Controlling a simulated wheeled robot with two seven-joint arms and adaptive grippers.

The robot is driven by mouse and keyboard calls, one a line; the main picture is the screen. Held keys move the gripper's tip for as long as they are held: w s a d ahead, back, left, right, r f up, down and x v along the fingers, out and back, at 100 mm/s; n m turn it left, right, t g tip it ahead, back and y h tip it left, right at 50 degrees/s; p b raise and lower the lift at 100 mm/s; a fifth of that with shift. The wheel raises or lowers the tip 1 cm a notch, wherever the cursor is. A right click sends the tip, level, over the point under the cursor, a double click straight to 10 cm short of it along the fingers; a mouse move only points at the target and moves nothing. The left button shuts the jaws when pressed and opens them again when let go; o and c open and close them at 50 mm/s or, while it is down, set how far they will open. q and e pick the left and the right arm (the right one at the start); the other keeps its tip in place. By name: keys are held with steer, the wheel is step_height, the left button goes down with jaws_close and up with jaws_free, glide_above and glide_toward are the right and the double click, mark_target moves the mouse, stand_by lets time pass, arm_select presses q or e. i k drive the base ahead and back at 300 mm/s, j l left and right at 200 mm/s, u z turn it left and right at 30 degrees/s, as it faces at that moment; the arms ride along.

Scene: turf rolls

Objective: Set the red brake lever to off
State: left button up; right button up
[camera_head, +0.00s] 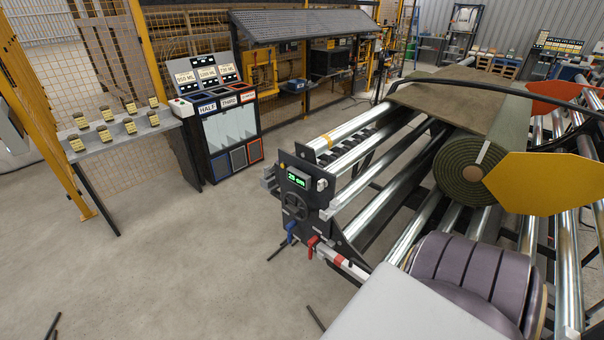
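The red brake lever (312,244) is on the lower part of the black end panel (297,195) of the roller machine. It is small in the camera_head view, and I cannot read its setting. A blue lever (291,231) sits just to its left on the same panel. Above them are a dark handwheel (294,206) and a green display (297,180) that reads about 25 cm. Neither of my grippers shows, so I cannot see where they are relative to the lever.
A green turf roll (463,172) lies on the metal rollers, beside a yellow plate (540,183). A sorting bin stand (232,130) and a shelf with small jars (118,135) stand at the left. The concrete floor (170,250) left of the panel is mostly clear.

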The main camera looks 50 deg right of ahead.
mark_target(315, 239)
steer(key=i+z, duration=0.2)
steer(key=i, duration=0.6)
steer(key=i+j+z, duration=0.25)
steer(key=i, duration=0.6)
steer(key=i+z, duration=0.3)
steer(key=i, duration=0.55)
steer(key=i+z, duration=0.2)
steer(key=i, duration=1.1)
steer(key=z, duration=2.2)
